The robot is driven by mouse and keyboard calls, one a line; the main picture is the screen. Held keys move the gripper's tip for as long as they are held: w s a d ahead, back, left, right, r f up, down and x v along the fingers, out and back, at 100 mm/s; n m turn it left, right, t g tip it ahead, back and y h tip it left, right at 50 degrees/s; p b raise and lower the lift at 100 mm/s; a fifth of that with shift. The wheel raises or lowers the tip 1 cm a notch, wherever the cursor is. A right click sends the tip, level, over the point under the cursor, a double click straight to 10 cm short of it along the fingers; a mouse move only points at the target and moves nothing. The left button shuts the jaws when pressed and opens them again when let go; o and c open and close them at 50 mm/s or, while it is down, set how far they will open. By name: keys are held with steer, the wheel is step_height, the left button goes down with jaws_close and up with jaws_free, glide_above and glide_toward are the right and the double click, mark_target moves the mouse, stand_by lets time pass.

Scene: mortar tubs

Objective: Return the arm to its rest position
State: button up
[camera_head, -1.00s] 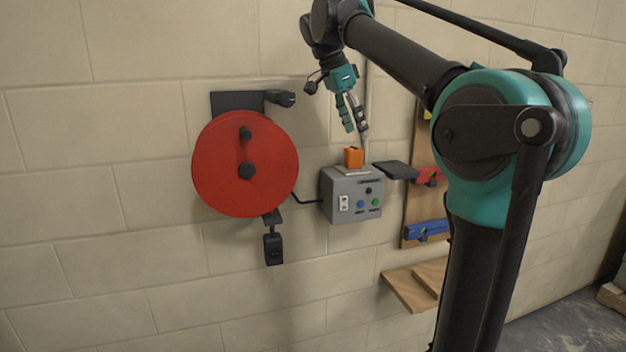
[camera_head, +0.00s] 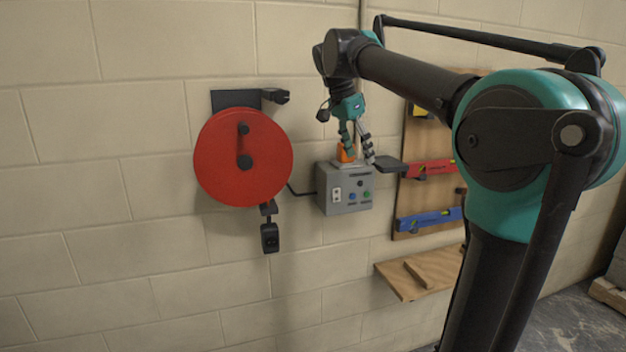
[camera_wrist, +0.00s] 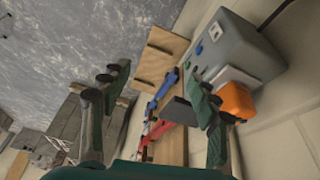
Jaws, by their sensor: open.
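My gripper (camera_head: 359,156) is open and empty at the end of my raised arm, with its fingers pointing down at the top of a grey control box (camera_head: 327,205). An orange block (camera_head: 346,155) on top of the box is partly hidden behind a finger in the head view. In the wrist view, my gripper (camera_wrist: 155,95) has its fingers wide apart. There the orange block (camera_wrist: 236,101) shows just outside the right finger, not between the fingers. Whether that finger touches it, I cannot tell.
A red disc (camera_head: 220,175) is mounted on the block wall left of the box. A dark pad (camera_head: 390,164) juts out to the box's right. A wooden board (camera_head: 425,145) holds a red level (camera_head: 430,169) and a blue level (camera_head: 428,219). A wooden shelf (camera_head: 410,284) is below.

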step_height(320, 180, down, 12)
steer(key=s+d+f+n+y, duration=0.1)
steer(key=s+d+n, duration=0.1)
steer(key=d+n, duration=0.1)
steer(key=s+d+f+n+t, duration=0.1)
steer(key=s+f+n, duration=0.2)
steer(key=s+f, duration=0.3)
steer(key=s+d+f+n+y, duration=0.1)
steer(key=s+f+n, duration=0.2)
steer(key=f, duration=0.9)
steer(key=s+d+f+n+t+y, duration=0.1)
steer(key=s+d+f+n, duration=0.1)
steer(key=s+f, duration=0.7)
steer(key=shift+s+f+n+t, duration=0.3)
steer(key=shift+s+f+n, duration=0.1)
steer(key=shift+s+n, duration=0.15)
steer(key=shift+d, duration=0.1)
